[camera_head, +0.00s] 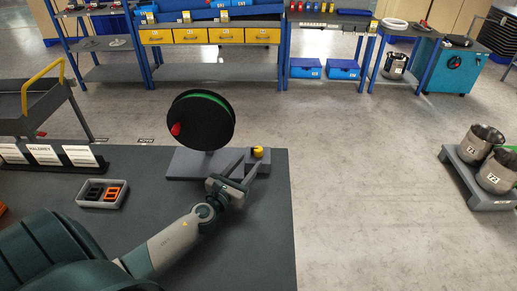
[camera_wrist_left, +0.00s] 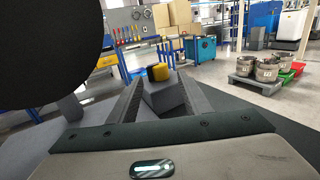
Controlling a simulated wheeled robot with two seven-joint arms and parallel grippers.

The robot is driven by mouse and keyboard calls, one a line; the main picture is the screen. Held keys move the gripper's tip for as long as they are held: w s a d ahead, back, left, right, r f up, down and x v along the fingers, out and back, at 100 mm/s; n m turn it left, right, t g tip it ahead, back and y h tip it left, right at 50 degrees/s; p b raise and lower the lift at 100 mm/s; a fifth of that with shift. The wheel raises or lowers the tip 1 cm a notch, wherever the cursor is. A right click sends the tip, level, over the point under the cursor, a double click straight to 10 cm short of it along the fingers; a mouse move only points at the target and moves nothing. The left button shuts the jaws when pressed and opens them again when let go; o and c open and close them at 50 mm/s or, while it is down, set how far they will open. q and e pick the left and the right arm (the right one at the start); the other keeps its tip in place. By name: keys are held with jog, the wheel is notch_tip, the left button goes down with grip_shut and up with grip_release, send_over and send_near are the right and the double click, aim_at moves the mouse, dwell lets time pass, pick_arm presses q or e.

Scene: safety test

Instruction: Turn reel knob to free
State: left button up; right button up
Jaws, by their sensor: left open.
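A black reel (camera_head: 201,121) with a green rim stands upright on a grey base (camera_head: 190,166) on the dark table. A red handle (camera_head: 176,129) sits on its face. To its right is a yellow knob (camera_head: 258,152) on a small grey block. My left gripper (camera_head: 247,164) is open, its fingertips close to the knob. In the left wrist view the yellow and black knob (camera_wrist_left: 159,72) shows between the two open fingers (camera_wrist_left: 157,88). I cannot tell whether either finger touches it. The reel fills the upper left there (camera_wrist_left: 45,45). My right gripper is not in view.
A grey tray (camera_head: 101,194) with black and orange parts and a rack of white cards (camera_head: 48,155) are on the table's left. A cart with a yellow handle (camera_head: 40,75) stands behind. Shelves line the back.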

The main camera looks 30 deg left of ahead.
aim_at(256, 153)
pick_arm(q)
jog(key=w, duration=0.8)
jog(key=shift+w+a, duration=0.15)
jog(key=shift+a, duration=0.2)
jog(key=shift+c, duration=0.5)
jog(key=c, duration=0.9)
